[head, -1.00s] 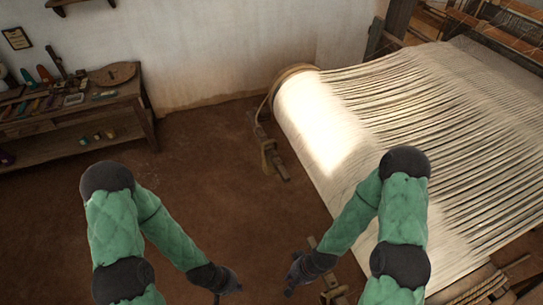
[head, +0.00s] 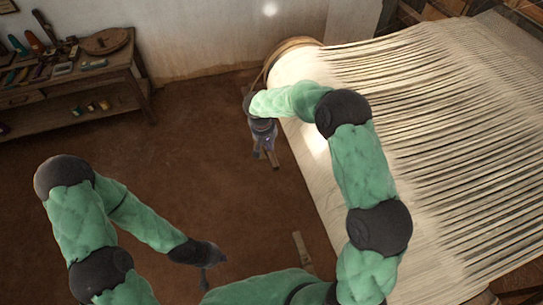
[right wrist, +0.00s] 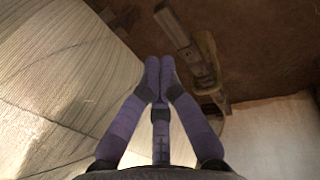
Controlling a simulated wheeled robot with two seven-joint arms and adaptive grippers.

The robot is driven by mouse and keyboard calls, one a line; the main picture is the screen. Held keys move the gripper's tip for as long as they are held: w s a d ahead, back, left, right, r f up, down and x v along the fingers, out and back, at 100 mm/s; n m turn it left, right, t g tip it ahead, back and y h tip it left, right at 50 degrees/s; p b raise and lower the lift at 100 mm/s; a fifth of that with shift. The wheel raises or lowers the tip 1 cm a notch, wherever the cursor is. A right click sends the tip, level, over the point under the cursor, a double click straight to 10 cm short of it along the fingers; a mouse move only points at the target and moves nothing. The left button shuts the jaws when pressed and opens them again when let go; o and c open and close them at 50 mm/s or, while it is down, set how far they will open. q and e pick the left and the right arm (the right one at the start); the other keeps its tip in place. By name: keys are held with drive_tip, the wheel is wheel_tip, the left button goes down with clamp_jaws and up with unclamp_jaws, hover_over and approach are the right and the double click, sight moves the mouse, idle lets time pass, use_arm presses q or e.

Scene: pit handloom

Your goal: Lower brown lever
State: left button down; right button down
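A brown wooden lever (head: 273,161) shows in the head view beside the left edge of the warp beam, partly hidden by my right gripper. In the right wrist view a brown wooden piece (right wrist: 178,27), which looks like this lever, lies beyond and to the right of the fingertips, apart from them in the picture. My right gripper (head: 262,150) points down at the lever; in the right wrist view its purple fingertips (right wrist: 159,68) are together with nothing visible between them. My left gripper (head: 208,268) hangs over the floor at lower left, away from the lever; its fingers are unclear.
The loom's beam with pale warp threads (head: 430,120) fills the right side. Another wooden piece (head: 302,252) stands near its lower left edge. A wooden table (head: 110,65) with small tools is at upper left. The brown floor (head: 190,150) between is clear.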

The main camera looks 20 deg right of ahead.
sight(277, 166)
drive_tip(key=d+f+b, duration=0.1)
drive_tip(key=f, duration=0.3)
drive_tip(key=f+b, duration=0.1)
drive_tip(key=f, duration=0.4)
drive_tip(key=d+f+b, duration=0.1)
drive_tip(key=f, duration=0.3)
drive_tip(key=shift+w+d+f, duration=0.3)
drive_tip(key=shift+w, duration=0.05)
